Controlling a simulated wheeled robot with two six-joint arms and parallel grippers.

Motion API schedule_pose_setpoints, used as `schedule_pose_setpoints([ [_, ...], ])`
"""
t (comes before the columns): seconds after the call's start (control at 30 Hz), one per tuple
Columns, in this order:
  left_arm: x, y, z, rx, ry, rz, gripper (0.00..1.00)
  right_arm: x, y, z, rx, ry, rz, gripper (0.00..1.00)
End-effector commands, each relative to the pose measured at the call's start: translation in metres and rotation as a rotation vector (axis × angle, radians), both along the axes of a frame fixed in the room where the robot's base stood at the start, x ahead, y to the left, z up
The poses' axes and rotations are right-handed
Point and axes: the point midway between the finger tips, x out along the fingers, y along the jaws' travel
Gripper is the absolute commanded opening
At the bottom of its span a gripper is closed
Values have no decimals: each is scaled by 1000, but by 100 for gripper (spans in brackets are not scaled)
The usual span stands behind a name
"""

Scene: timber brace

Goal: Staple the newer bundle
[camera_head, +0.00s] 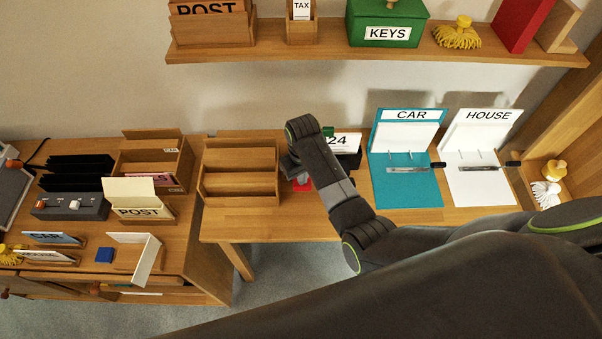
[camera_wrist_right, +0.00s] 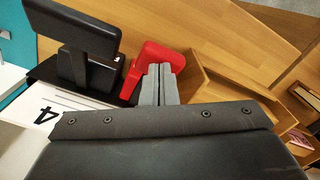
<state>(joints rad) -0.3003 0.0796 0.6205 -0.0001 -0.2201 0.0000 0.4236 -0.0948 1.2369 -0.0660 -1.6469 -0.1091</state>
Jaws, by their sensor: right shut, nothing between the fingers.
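My right gripper (camera_head: 296,172) is over the middle table; its fingers (camera_wrist_right: 158,84) are shut and empty in the right wrist view. A red object (camera_wrist_right: 153,56), possibly a stapler, lies just beyond the fingertips; I cannot tell if they touch it. In the head view only a bit of the red object (camera_head: 302,186) shows beneath my gripper. A white sheet or bundle marked 24 (camera_head: 345,142) lies right of my gripper, at a black device (camera_head: 350,160). In the wrist view the device (camera_wrist_right: 85,30) has an upright post and a black base. My left gripper is not in view.
A wooden tray (camera_head: 240,187) stands left of my gripper. A teal CAR folder (camera_head: 410,190) and a white HOUSE folder (camera_head: 480,185) lie open to the right. A shelf (camera_head: 370,54) runs above. The left desk is crowded, with a POST holder (camera_head: 140,212).

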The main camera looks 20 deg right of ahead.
Motion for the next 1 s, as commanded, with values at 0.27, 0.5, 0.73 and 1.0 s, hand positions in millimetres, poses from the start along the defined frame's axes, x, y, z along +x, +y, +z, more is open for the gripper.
schedule_pose_setpoints([
  [0.27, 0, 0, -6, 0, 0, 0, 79, 0, 0, -13, 0, 0, 0, 0],
  [0.5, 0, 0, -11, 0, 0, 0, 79, 0, 0, -23, 0, 2, 0, 0],
  [0.73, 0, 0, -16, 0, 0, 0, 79, 0, 0, -31, 0, 0, 0, 0],
  [1.0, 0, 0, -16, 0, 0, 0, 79, 0, 0, -33, -1, 0, 0, 0],
])
